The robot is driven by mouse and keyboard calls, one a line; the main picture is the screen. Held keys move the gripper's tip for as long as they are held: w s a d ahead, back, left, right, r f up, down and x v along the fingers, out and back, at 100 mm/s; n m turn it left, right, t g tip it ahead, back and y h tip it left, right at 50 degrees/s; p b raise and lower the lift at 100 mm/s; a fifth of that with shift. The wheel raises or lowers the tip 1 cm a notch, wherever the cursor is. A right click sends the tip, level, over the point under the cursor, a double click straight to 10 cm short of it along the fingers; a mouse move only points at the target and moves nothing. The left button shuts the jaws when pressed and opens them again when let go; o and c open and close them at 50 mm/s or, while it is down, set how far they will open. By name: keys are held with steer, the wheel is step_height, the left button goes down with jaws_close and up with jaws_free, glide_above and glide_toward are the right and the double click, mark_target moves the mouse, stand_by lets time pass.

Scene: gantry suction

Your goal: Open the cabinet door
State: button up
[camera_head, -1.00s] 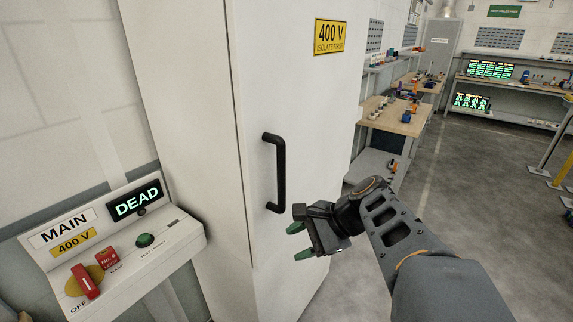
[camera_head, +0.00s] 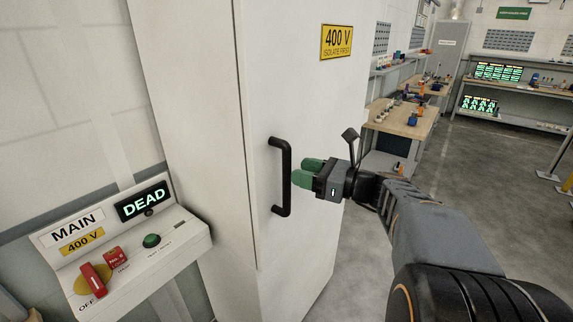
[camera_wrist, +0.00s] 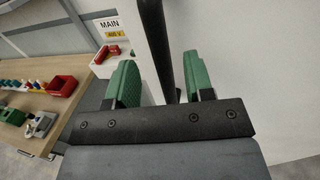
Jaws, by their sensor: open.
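The white cabinet door (camera_head: 300,90) is shut and bears a yellow 400 V label (camera_head: 336,42). Its black vertical bar handle (camera_head: 285,178) is on the left part of the door. My gripper (camera_head: 308,171) is just to the right of the handle, at about its middle height, with green fingertips pointing at it. In the wrist view the open fingers (camera_wrist: 160,82) stand apart, and the dark handle bar (camera_wrist: 171,50) shows between them, beyond the gripper's body. I cannot tell whether the fingers touch the handle.
A sloped control panel (camera_head: 190,233) at the left shows DEAD on its display (camera_head: 143,200), with a red switch (camera_head: 94,280) near OFF. Wooden workbenches (camera_head: 405,122) stand behind to the right.

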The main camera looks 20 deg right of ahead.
steer(key=shift+p+x, duration=0.35)
steer(key=shift+x, duration=2.05)
jaws_close()
